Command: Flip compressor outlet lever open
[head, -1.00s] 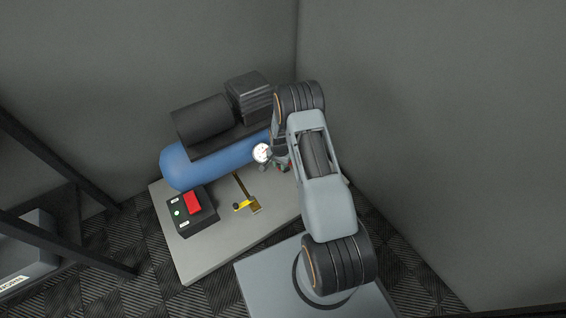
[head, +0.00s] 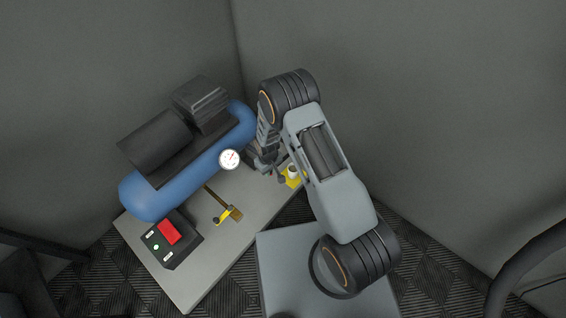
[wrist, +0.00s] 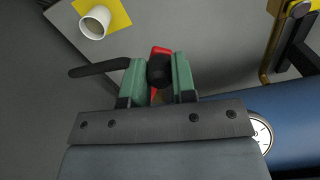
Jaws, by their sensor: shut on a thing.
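The compressor has a blue tank (head: 185,178) with a black motor on top and a round white gauge (head: 229,159). My gripper (wrist: 158,78) has green fingers. In the wrist view they are closed around a black knob (wrist: 159,71) with a red lever part (wrist: 160,50) showing just beyond it. I take this to be the outlet lever; whether it is open cannot be told. In the head view my gripper is right of the gauge, low beside the tank, and my arm partly hides it. The lever's base is hidden.
A brass pipe with a yellow handle (head: 228,216) stands in front of the tank. A switch box with a red button (head: 169,232) is at the front left. A white cup (wrist: 94,23) stands on a yellow patch near my gripper. Grey walls are close behind and right.

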